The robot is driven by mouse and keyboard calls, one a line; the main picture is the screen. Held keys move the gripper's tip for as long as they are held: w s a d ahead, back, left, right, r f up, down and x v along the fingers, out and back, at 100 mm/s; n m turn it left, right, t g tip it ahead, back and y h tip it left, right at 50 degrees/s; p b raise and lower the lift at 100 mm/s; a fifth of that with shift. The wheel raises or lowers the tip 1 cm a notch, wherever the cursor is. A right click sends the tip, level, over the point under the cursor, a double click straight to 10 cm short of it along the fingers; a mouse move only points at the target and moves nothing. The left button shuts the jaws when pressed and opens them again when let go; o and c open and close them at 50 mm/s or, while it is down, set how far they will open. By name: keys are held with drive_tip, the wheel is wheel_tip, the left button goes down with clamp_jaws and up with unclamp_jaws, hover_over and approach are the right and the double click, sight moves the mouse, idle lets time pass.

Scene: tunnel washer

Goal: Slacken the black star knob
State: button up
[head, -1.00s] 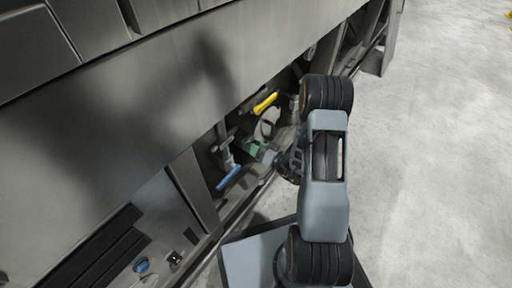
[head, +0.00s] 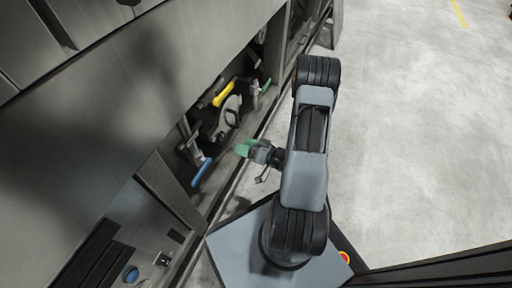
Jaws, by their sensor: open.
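My gripper (head: 244,148) has green fingertips and hangs in front of the open recess low in the machine's side. It is open, and nothing shows between its fingers. It is to the right of the blue handle (head: 202,172) and below the yellow handle (head: 222,94), apart from both in the picture. I cannot make out the black star knob; it may be hidden in the dark recess or too small to tell.
A green handle (head: 265,87) sits farther along the recess. Dark pipes and a grey ring-shaped fitting (head: 231,110) crowd the opening. A grey panel (head: 172,190) edges it below. The concrete floor (head: 420,130) at right is clear.

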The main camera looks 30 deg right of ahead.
drive_tip(key=shift+p+v, duration=0.3)
drive_tip(key=shift+v, duration=1.85)
drive_tip(key=s+a+r+n+g+p, duration=0.1)
drive_tip(key=s+a+r+g+p, duration=0.1)
drive_tip(key=a+r+g+p, duration=0.65)
drive_tip(key=s+d+r+n+g+p, duration=0.15)
drive_tip(key=r+p, duration=0.45)
drive_tip(key=r, duration=0.7)
drive_tip(key=s+a+r+n+g+p, duration=0.2)
drive_tip(key=a+r+g+p, duration=0.35)
drive_tip(key=r, duration=0.55)
drive_tip(key=d+r+m+t+h+p, duration=0.2)
drive_tip(key=r+h+p, duration=0.3)
drive_tip(key=r+p, duration=0.4)
drive_tip(key=d+r+m+t+h+p, duration=0.2)
drive_tip(key=r+h+p, duration=0.3)
drive_tip(key=r+p, duration=0.5)
wheel_tip(320, 180, up, 9)
drive_tip(key=shift+s+r+h, duration=0.1)
drive_tip(key=shift+s+h, duration=0.1)
drive_tip(key=shift+h, duration=0.1)
drive_tip(key=shift+d+t, duration=0.1)
drive_tip(key=shift+t, duration=0.15)
